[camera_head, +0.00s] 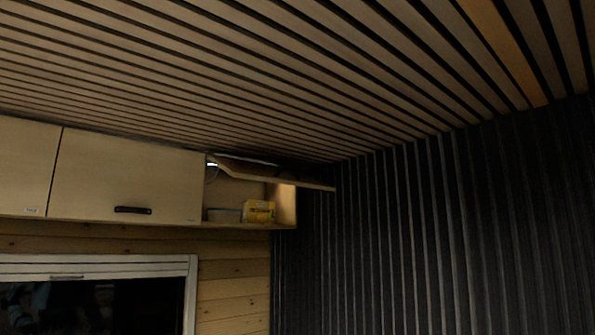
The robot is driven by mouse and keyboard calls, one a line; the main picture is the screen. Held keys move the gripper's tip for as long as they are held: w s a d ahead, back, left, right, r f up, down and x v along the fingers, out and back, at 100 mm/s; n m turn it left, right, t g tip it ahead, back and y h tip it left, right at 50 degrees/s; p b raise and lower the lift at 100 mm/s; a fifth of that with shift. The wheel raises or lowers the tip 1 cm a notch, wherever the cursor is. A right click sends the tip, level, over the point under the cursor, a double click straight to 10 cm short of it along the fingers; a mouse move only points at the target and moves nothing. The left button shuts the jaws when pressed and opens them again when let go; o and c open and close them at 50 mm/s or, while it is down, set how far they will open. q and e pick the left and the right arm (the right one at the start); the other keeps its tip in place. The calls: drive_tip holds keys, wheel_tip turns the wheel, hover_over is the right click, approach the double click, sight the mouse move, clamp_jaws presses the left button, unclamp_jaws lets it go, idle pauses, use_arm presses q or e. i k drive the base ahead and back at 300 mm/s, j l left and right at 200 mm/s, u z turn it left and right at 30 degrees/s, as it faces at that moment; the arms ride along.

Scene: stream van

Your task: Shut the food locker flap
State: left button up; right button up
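The food locker flap (285,179) is raised open. It is hinged at the top of the right-hand overhead locker (286,204) and sticks out just below the slatted ceiling. The locker's inside shows, with a yellow box (259,211) and a low greyish item (224,215) on its floor. Neither of my grippers is in view, so their state and distance from the flap do not show.
Closed overhead lockers (128,178) run to the left, one with a dark handle (132,210). A white-framed window (95,262) sits below them. A dark ribbed wall or curtain (430,230) fills the right. The space below the flap looks clear.

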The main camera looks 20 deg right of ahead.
sight(239, 169)
drive_tip(key=k+l+z, duration=0.2)
drive_tip(key=k+l, duration=0.2)
drive_tip(key=i+l+u, duration=0.15)
drive_tip(key=i, duration=0.25)
drive_tip(key=i+l+u, duration=0.2)
drive_tip(key=i, duration=0.25)
drive_tip(key=i+l+u, duration=0.15)
drive_tip(key=i, duration=0.25)
drive_tip(key=i+l+u, duration=0.15)
drive_tip(key=l, duration=0.2)
drive_tip(key=i+l+u, duration=0.15)
drive_tip(key=l, duration=0.25)
drive_tip(key=i+l+u, duration=0.15)
drive_tip(key=l, duration=0.25)
drive_tip(key=i, duration=0.1)
